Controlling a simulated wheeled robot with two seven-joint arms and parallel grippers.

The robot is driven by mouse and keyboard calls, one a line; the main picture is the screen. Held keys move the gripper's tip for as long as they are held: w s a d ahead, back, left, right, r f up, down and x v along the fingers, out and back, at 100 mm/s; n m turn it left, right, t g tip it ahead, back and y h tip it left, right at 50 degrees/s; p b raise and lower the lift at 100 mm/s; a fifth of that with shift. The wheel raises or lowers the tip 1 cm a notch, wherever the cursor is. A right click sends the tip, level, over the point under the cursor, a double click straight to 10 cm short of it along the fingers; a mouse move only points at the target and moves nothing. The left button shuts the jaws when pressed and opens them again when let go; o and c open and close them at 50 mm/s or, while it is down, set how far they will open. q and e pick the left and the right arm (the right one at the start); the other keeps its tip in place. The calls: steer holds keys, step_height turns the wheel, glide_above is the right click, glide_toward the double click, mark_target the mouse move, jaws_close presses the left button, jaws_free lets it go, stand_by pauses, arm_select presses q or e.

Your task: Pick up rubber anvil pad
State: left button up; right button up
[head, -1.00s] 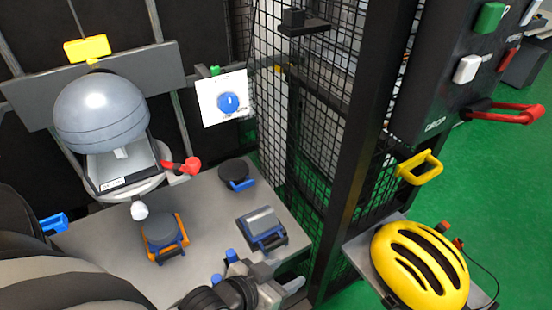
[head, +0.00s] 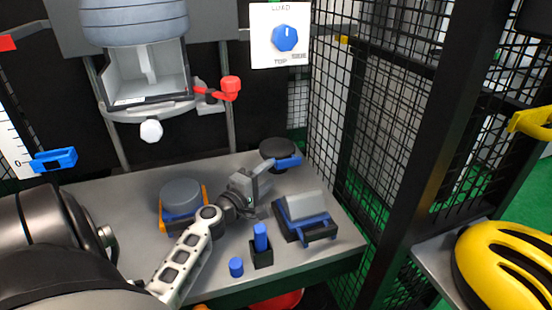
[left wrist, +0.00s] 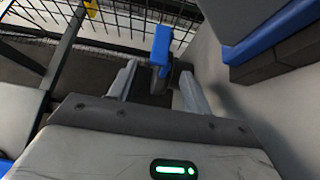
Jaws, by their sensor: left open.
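The rubber anvil pad, which I take to be the round black disc (head: 275,149) with a blue handle (head: 289,161), lies at the back of the grey table, near the mesh. My left gripper (head: 258,180) is open and empty, just in front of the pad, with its fingers toward the blue handle. In the left wrist view, the blue handle (left wrist: 161,45) shows between and beyond the two open fingertips (left wrist: 158,75). No contact can be made out. My right gripper is in neither view.
Blue pegs (head: 260,238) are in front. Black mesh (head: 375,110) borders the table's right side.

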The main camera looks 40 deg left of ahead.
mark_target(281, 166)
arm_select(q)
steer(key=w, duration=0.7)
steer(key=shift+a+r, duration=0.15)
jaws_close()
